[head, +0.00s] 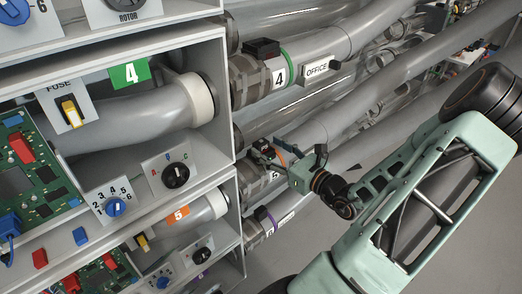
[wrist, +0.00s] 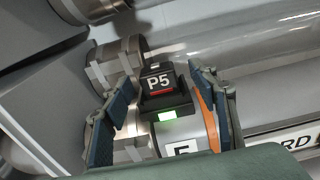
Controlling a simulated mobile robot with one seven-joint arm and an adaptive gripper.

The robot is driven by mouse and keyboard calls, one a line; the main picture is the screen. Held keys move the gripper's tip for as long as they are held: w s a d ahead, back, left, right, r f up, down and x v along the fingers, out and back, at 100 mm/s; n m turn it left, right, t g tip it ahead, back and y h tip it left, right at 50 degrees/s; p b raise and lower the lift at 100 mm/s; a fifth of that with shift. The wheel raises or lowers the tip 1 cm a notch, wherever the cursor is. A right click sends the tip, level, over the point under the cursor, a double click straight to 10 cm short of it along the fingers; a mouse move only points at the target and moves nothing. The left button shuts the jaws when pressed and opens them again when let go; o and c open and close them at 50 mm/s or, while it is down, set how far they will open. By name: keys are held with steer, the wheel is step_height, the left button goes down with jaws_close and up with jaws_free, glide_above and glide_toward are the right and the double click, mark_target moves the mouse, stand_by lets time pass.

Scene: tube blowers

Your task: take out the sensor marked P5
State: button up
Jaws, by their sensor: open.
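The sensor marked P5 (wrist: 159,83) is a black block with a white label and a red stripe. It sits in a black holder (wrist: 168,106) with a lit green patch, on the pipe with the orange ring (wrist: 207,108). My gripper (wrist: 160,82) is open, with one finger on each side of the sensor and visible gaps between. In the head view my gripper (head: 284,163) is at the pipe labelled 5, and the sensor (head: 262,148) shows small and dark beside it, partly hidden.
A similar black block (head: 262,48) sits on the pipe labelled 4 above. A pipe with a purple ring (head: 262,214) runs below. Cabinet walls (head: 232,100) stand close on the left, with knobs, a fuse and circuit boards inside. Grey floor (head: 490,230) is open at right.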

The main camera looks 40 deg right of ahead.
mark_target(265, 147)
steer(key=w, duration=0.3)
steer(key=shift+w+a+f+b, duration=0.2)
steer(key=shift+w+a+b, duration=0.1)
steer(key=shift+b, duration=0.1)
steer(key=c, duration=1.3)
